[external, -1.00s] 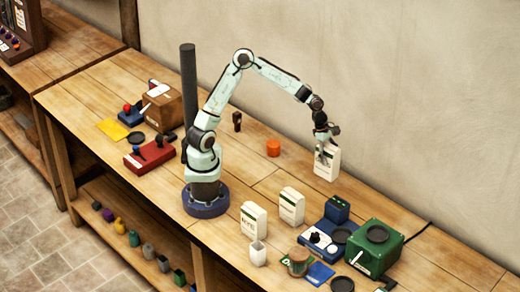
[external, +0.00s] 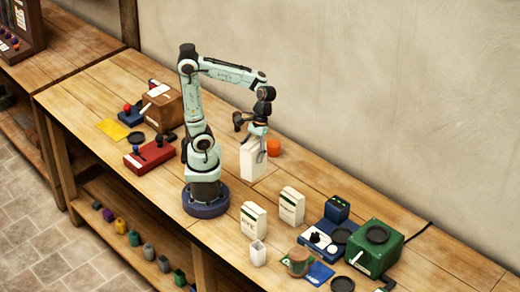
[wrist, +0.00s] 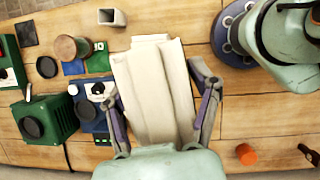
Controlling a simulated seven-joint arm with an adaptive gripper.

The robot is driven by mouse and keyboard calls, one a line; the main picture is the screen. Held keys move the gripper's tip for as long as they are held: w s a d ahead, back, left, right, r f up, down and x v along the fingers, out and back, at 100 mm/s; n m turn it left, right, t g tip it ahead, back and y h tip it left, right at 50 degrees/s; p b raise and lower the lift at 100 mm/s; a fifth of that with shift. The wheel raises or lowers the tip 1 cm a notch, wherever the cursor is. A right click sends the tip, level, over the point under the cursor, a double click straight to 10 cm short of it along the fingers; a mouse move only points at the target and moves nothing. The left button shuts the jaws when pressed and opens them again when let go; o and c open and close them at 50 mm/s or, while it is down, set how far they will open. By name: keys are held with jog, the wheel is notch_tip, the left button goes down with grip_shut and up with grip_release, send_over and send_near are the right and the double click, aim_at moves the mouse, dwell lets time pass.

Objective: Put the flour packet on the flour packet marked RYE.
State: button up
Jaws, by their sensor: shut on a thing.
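My gripper (external: 257,138) is shut on a white flour packet (external: 253,160), which hangs upright below it, seemingly above the table, right of my base. In the wrist view the held packet (wrist: 152,95) fills the space between the fingers of my gripper (wrist: 153,88). The flour packet marked RYE (external: 253,221) stands upright on the table, nearer the camera than the held one. Another white packet (external: 291,206) with a dark label stands to its right. In the wrist view the held packet hides most of what stands behind it.
An orange cylinder (external: 273,147) is behind the held packet. Bare table lies around my base's right side.

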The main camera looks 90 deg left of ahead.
aim_at(249, 158)
jog(key=s+r+m, duration=0.1)
jog(key=s+m, duration=0.1)
jog(key=s+a+r+m+g+y, duration=0.1)
jog(key=s+m, duration=0.1)
jog(key=s, duration=0.1)
jog(key=s+a+r+m, duration=0.1)
jog(key=s+m, duration=0.1)
jog(key=s, duration=0.1)
jog(key=shift+a+y, duration=0.25)
jog(key=shift+y, duration=0.15)
jog(key=shift+g, duration=0.3)
jog(key=w+d+f, duration=0.1)
jog(key=w+d, duration=0.1)
jog(key=w+d+f, duration=0.1)
jog(key=w+d, duration=0.1)
jog(key=w+d+f, duration=0.2)
jog(key=shift+w+d, duration=0.1)
jog(key=shift+w, duration=0.05)
jog(key=d+f, duration=0.1)
jog(key=w+f, duration=0.1)
jog(key=f, duration=0.1)
jog(key=w+d+f, duration=0.1)
jog(key=shift+w+d+f, duration=0.2)
jog(key=shift+d, duration=0.15)
jog(key=f, duration=0.3)
jog(key=w+f, duration=0.1)
jog(key=shift+d+f, duration=0.35)
jog(key=shift+d, duration=0.05)
